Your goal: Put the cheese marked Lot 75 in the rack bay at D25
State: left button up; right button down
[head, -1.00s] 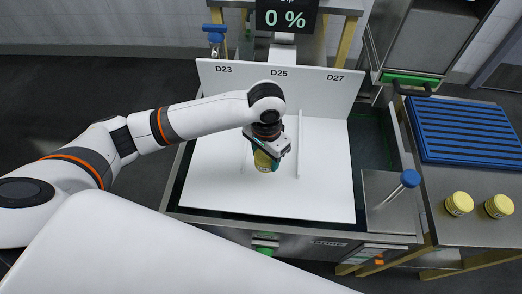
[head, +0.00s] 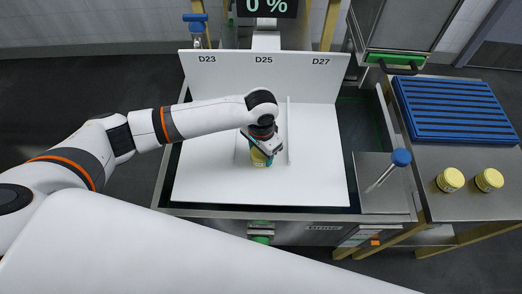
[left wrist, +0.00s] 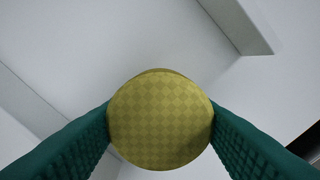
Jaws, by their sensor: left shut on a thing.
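My left gripper (head: 262,154) is shut on a yellow cheese (head: 259,160). In the left wrist view the cheese (left wrist: 160,120) sits between the two green fingers, its round checkered face toward the camera. No lot mark on it is readable. The gripper is over the white rack (head: 215,185), in front of the D25 label (head: 264,59) on the back panel, beside an upright divider (head: 289,130). I cannot tell whether the cheese touches the rack floor. My right gripper is not in view.
Two yellow cheeses (head: 450,180) (head: 489,180) stand on the steel side table at right. A blue slatted tray (head: 455,110) lies behind them. A blue-knobbed lever (head: 401,158) rises right of the rack. Labels D23 (head: 207,59) and D27 (head: 321,62) flank D25.

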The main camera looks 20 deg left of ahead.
pick_arm(q)
jog(key=o, duration=1)
notch_tip(320, 180, up, 12)
jog(key=shift+r+p, duration=0.1)
jog(key=shift+p, duration=0.3)
